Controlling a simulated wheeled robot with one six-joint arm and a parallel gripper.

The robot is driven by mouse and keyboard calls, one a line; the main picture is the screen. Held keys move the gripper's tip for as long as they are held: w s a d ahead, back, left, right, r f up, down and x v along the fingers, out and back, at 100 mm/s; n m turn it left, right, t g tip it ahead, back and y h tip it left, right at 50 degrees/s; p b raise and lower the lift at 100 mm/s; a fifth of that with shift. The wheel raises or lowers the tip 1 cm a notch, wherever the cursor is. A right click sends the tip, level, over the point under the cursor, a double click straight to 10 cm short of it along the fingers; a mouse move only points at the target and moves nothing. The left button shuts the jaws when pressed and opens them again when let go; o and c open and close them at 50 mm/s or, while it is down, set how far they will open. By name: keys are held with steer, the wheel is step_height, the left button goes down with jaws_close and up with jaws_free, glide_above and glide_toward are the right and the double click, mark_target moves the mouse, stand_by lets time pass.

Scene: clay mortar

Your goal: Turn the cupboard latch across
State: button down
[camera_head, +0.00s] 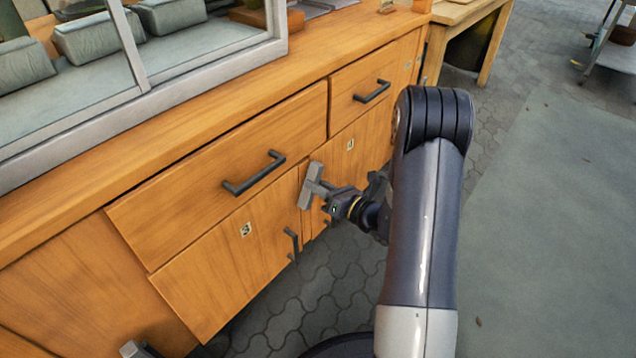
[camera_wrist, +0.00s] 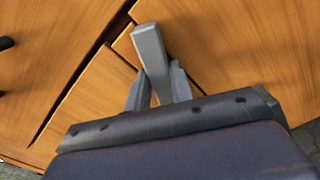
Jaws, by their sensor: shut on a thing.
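The cupboard latch (camera_head: 311,186) is a grey metal bar on the wooden cabinet front, near the seam between the cupboard doors (camera_head: 215,285) below the drawers. In the head view it stands steep, its top leaning slightly right. In the wrist view the latch (camera_wrist: 149,48) shows as a grey bar rising from between the fingers, against the wood. My gripper (camera_head: 329,189) meets it from the right, and its two fingers (camera_wrist: 157,88) are shut on the latch. The gripped part is partly hidden by the gripper body.
Dark handles project from the drawers (camera_head: 225,170) and the doors, one handle (camera_head: 292,246) just left of my gripper. A glazed case (camera_head: 150,90) stands on the countertop. A wooden table (camera_head: 462,15) stands beyond the cabinet. Paved floor (camera_head: 540,150) is open to the right.

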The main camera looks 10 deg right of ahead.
steer(key=m+p, duration=0.3)
steer(key=m, duration=0.1)
steer(key=m+p, duration=0.2)
steer(key=m, duration=0.2)
steer(key=f+m+p, duration=0.1)
steer(key=m+p, duration=0.2)
steer(key=m, duration=0.1)
steer(key=shift+w+d+p, duration=0.15)
steer(key=shift+d+p, duration=0.1)
steer(key=shift+p, duration=0.05)
steer(key=shift+f+m, duration=0.1)
steer(key=shift+m, duration=0.3)
steer(key=c, duration=1.2)
jaws_free()
steer(key=shift+c, duration=0.2)
steer(key=p+v, duration=0.1)
steer(key=v, duration=0.9)
steer(key=shift+s+d+p, duration=0.25)
steer(key=shift+s+p, duration=0.05)
steer(key=shift+p, duration=0.1)
